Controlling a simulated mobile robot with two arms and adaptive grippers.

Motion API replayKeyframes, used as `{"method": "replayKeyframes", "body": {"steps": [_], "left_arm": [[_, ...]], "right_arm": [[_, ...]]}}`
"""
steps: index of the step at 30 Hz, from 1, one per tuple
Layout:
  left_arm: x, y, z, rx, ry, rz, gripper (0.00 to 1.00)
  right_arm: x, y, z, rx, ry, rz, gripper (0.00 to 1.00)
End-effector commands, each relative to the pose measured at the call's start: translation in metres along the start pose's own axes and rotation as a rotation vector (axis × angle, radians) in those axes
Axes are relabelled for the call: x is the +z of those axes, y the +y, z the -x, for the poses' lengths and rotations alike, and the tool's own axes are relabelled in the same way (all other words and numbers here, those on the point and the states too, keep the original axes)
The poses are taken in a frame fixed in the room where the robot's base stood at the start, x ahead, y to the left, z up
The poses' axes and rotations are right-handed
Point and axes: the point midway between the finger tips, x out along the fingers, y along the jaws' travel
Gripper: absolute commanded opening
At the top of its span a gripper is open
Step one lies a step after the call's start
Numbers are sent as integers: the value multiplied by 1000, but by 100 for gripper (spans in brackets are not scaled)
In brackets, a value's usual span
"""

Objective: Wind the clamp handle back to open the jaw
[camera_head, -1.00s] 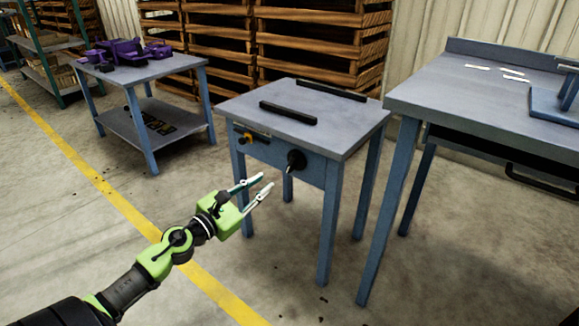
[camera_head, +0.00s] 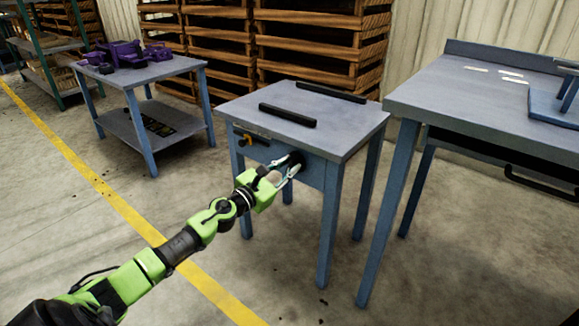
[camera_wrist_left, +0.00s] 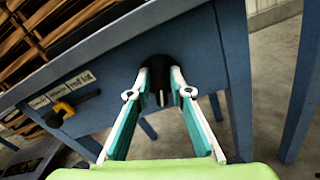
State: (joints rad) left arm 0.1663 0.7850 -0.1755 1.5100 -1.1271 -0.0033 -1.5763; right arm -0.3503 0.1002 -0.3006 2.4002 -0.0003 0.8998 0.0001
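The clamp handle is a black knob-like hub (camera_head: 295,157) on the front of the small blue-grey table; a small pale peg (camera_wrist_left: 161,97) shows on it in the left wrist view. Two black jaw bars, a near one (camera_head: 287,115) and a far one (camera_head: 331,92), lie on the tabletop with a wide gap between them. My left gripper (camera_head: 281,170) is at the handle. In the left wrist view its two fingertips (camera_wrist_left: 160,84) are spread, one on each side of the handle, partly hiding it. Whether they touch it is unclear. My right gripper is out of view.
A yellow-orange part (camera_head: 247,140) with labels sits left of the handle on the table front. A cart with purple parts (camera_head: 122,54) stands at the left, a larger workbench (camera_head: 470,93) at the right. Wooden racks are behind. The floor in front is clear.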

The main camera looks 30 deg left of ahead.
Motion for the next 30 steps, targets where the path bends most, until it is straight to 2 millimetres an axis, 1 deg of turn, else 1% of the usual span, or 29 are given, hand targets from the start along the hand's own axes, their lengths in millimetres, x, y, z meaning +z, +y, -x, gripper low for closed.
{"method": "replayKeyframes", "body": {"steps": [4, 12, 13, 15, 23, 30], "left_arm": [[0, 0, -6, 0, -1, 1, 19], [0, 0, -7, -1, 0, 1, 19], [0, 0, -7, -1, 0, 1, 17], [0, 0, -7, -1, 0, 1, 0], [0, 0, -7, -1, 0, 6, 0], [1, 0, -7, -2, 0, 76, 0]], "right_arm": [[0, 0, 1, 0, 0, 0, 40], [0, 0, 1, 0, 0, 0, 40], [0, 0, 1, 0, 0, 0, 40], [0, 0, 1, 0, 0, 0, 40], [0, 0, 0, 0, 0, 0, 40], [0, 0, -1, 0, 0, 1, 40]]}}
